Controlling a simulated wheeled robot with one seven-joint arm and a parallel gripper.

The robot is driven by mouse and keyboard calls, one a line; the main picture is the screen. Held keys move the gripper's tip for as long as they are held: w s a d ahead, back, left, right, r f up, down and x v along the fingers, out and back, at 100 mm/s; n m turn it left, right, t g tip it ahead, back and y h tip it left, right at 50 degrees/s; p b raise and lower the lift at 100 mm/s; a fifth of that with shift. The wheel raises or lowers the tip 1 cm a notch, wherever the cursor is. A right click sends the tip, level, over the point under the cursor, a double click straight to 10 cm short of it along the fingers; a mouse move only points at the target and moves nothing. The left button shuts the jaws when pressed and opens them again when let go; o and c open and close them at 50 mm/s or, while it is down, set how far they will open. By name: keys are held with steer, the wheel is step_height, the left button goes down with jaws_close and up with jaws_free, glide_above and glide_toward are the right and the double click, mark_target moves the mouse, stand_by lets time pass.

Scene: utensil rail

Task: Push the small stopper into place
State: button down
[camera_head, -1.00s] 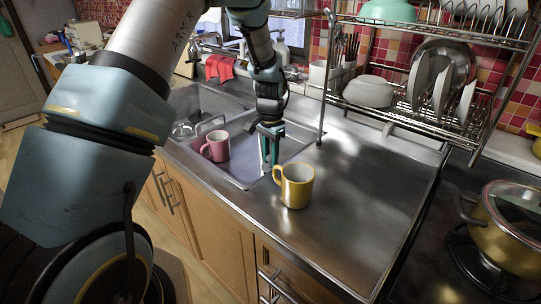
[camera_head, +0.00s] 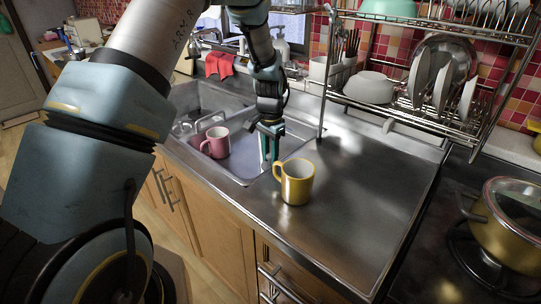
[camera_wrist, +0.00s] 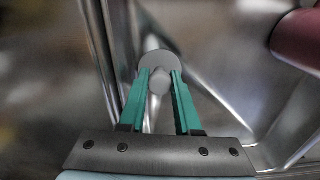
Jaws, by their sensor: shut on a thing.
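My gripper (camera_head: 267,158) points down over the right part of the sink, near the strip between the basin and the counter. In the wrist view its two green fingers (camera_wrist: 159,76) are closed around the small knob of a round grey stopper (camera_wrist: 157,61). The stopper's flat disc lies beyond the fingertips. The stopper cannot be made out clearly in the head view. The place it fits into cannot be made out, and whether the stopper touches any surface is unclear.
A yellow mug (camera_head: 297,185) stands on the steel counter (camera_head: 350,195), close to the right of my gripper. A pink mug (camera_head: 216,144) is in the sink, left of it. A dish rack (camera_head: 415,115) stands behind; a pot (camera_head: 508,228) is far right.

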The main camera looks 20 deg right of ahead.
steer(key=shift+f+b, duration=0.45)
steer(key=shift+f, duration=0.4)
steer(key=c, duration=0.5)
jaws_free()
step_height(320, 180, up, 11)
steer(key=shift+f+b, duration=0.1)
steer(key=shift+b, duration=1)
steer(key=s+a+r+n, duration=0.1)
steer(key=a+n, duration=0.2)
steer(key=a, duration=0.6)
steer(key=s+a+r+n, duration=0.15)
steer(key=a+n, duration=0.25)
steer(key=a, duration=0.6)
steer(key=s+a+n, duration=0.2)
steer(key=a, duration=0.2)
steer(key=s+a+n+t, duration=0.1)
steer(key=s+a, duration=0.2)
steer(key=a, duration=0.1)
steer(key=s+a+n, duration=0.2)
steer(key=s+a, duration=0.1)
steer(key=a, duration=0.1)
steer(key=shift+a+f+n+t, duration=0.1)
steer(key=shift+n+t, duration=0.2)
